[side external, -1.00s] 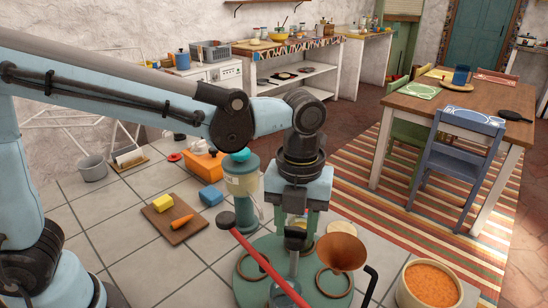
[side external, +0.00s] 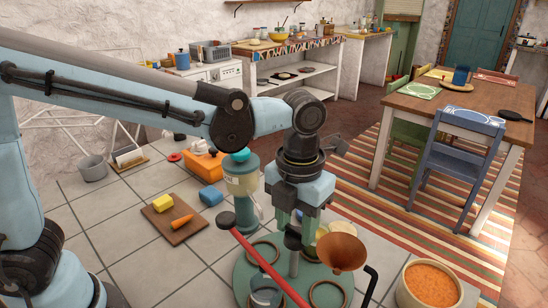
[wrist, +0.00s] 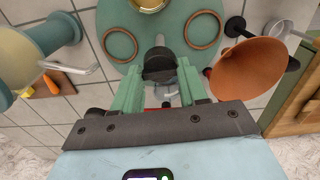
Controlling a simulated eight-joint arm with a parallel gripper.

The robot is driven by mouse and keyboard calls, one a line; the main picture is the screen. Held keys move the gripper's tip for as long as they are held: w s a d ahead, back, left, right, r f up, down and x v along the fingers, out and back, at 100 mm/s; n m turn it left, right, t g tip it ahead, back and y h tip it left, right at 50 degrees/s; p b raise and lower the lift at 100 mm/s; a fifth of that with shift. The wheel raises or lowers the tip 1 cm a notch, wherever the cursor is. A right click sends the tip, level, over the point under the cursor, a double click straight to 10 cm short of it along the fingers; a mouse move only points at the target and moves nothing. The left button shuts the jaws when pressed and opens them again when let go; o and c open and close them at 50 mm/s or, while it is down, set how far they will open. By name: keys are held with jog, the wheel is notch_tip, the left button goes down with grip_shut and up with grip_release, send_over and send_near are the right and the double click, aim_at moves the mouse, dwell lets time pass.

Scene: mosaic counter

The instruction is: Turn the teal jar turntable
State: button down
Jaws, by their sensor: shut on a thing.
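The teal turntable (side external: 248,273) is a round disc low in the side view, with brown rings (side external: 328,294) on it. A glass jar (side external: 265,290) stands near its front edge. In the wrist view the turntable (wrist: 165,30) shows two rings and part of a gold-rimmed jar (wrist: 148,4) at the top edge. My gripper (wrist: 160,82) points down over the disc, its green fingers shut on the dark knob (wrist: 159,64) at the turntable. The knob's lower part is partly hidden. In the side view my gripper (side external: 294,238) hides part of the disc.
A red bar (side external: 258,258) crosses in front of the turntable. A copper funnel (side external: 342,250) is close on the right, with an orange-filled pot (side external: 430,284) beyond. A teal-and-cream stand (side external: 242,187) rises behind left. A board (side external: 176,221) with food lies farther left.

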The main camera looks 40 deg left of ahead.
jog(key=shift+m, duration=0.3)
dwell(0.5)
jog(key=c, duration=0.6)
grip_release()
